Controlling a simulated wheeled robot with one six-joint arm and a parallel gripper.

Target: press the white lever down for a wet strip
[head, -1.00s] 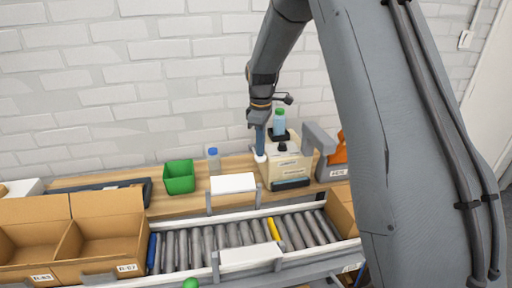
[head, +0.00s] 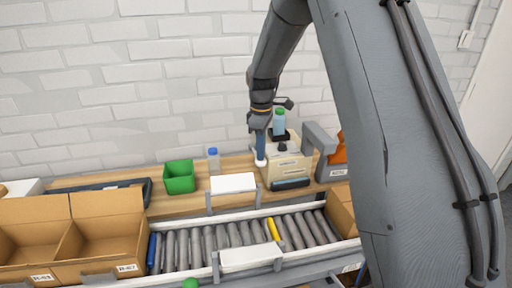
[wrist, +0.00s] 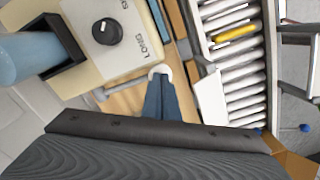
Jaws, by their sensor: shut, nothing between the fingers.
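The tape dispenser is a cream box (head: 287,167) on the wooden bench; it also shows in the wrist view (wrist: 92,62), with a black dial on top. Its lever is a pale arm ending in a round white knob (head: 260,162), on the box's left side in the head view; the knob also shows in the wrist view (wrist: 163,70). My gripper (head: 261,156) is shut and empty, pointing down. Its blue fingertips (wrist: 160,80) are at the knob, cover part of it and appear to touch it. A blue-grey strip (head: 290,184) shows at the box's front.
A bottle with a green cap (head: 279,122) stands in a black holder at the box. A green bin (head: 179,177) and a blue-capped bottle (head: 213,160) stand left on the bench. A roller conveyor (head: 215,238) and open cartons (head: 100,235) lie in front.

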